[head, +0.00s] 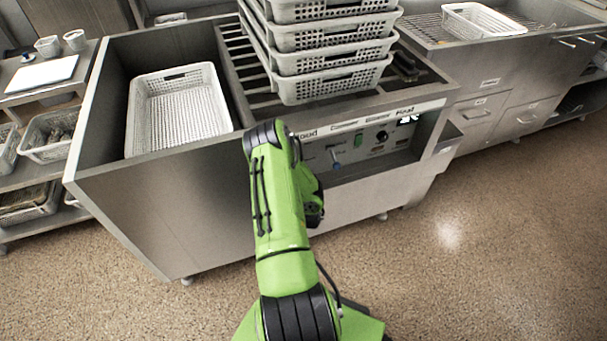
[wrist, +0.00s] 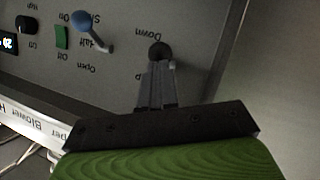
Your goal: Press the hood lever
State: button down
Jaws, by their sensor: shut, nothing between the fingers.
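A grey control panel (wrist: 120,75) fills much of the wrist view and shows upside down. A dark round lever knob (wrist: 159,50) sits just below the word "Down"; the partly hidden "Hood" sign (head: 305,133) is above this end of the panel in the head view. My gripper (wrist: 158,68) is shut and empty, its fingertips at the knob's lower edge in the wrist view. I cannot tell whether they touch. The lever's stem is hidden. In the head view my arm hides the gripper and this lever.
A blue-tipped lever (wrist: 82,20), a green switch (wrist: 61,37) and a black knob (wrist: 26,25) are left of my fingers. Stacked perforated baskets (head: 335,75) stand above the panel. Another basket (head: 180,120) sits in the left basin. The floor at right is clear.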

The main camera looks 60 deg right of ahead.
jog(key=shift+r+p, duration=0.65)
jog(key=shift+r, duration=0.15)
